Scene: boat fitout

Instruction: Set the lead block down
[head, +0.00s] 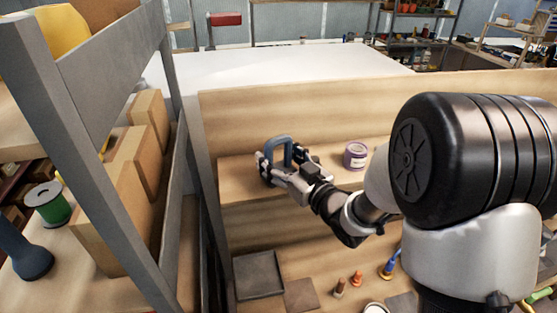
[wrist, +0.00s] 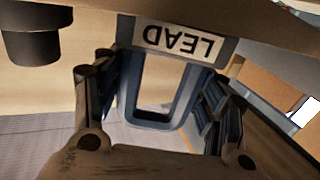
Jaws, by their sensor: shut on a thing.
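The lead block (head: 277,140) is blue-grey with a loop-shaped handle. In the wrist view the lead block (wrist: 130,88) fills the middle, and its white label reads LEAD upside down. My gripper (head: 283,172) is shut on it, with fingers on both sides; the fingers also flank it in the wrist view (wrist: 158,112). The block is upright at the left part of a wooden shelf ledge (head: 238,169). Its underside is hidden, so I cannot tell whether it touches the ledge.
A wooden back panel (head: 300,105) rises behind. Below are a dark square tray (head: 258,275), small pegs and a blue-and-yellow tool (head: 390,266). A grey rack post (head: 85,150) and cardboard boxes (head: 118,200) stand left.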

